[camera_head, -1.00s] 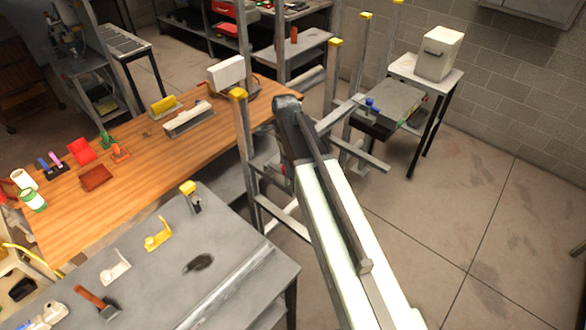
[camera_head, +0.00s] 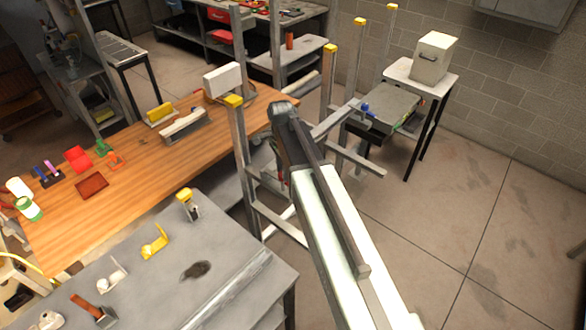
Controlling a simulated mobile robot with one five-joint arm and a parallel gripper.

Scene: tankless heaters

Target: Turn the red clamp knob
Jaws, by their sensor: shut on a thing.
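My arm runs up from the lower right of the head view, and its dark upper joint stands in front of a grey metal frame (camera_head: 240,150) with yellow-capped posts. I cannot see my gripper's jaws; the arm hides the space behind it. A small red spot (camera_head: 282,179) shows at the arm's left edge, beside the frame. It is too small and too covered to tell if it is the red clamp knob. No other clamp knob can be made out, and contact with it cannot be seen.
A wooden bench (camera_head: 140,180) with small tools stands left of the frame. A grey table (camera_head: 225,265) is at the lower left. A white box (camera_head: 433,58) sits on a stand behind the frame at right. The floor (camera_head: 450,220) at right is clear.

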